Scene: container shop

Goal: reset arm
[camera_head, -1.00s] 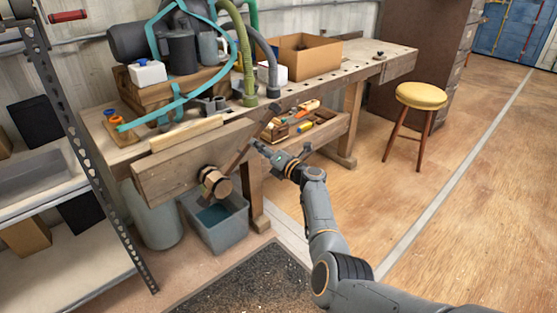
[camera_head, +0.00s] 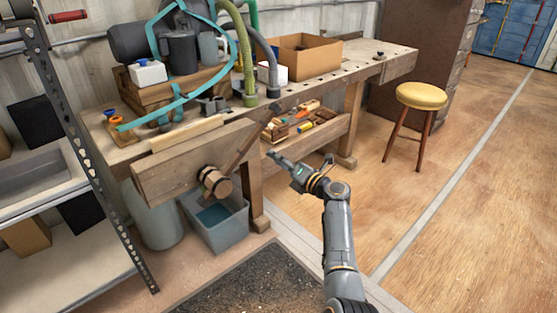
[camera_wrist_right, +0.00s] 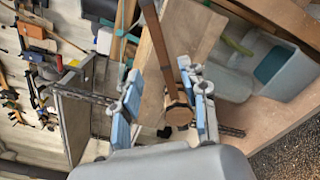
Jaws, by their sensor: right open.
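My right gripper (camera_head: 300,158) is open and empty in the head view, in front of the workbench's lower shelf. Its arm reaches up from the bottom of the picture. In the right wrist view, its blue-padded fingers (camera_wrist_right: 165,105) are spread apart. The wooden vise screw (camera_head: 215,182) with its long bar handle (camera_head: 244,148) is to the left of the gripper, apart from it in the head view. The wrist view shows the handle (camera_wrist_right: 160,45) beyond the gap between the fingers. My left gripper is not in view.
The wooden workbench (camera_head: 345,70) carries a cardboard box (camera_head: 305,57), hoses and a machine. A grey bin (camera_head: 220,228) stands under the vise. A metal shelf (camera_head: 90,165) is at left. A yellow stool (camera_head: 421,97) stands at right. The wooden floor at right is clear.

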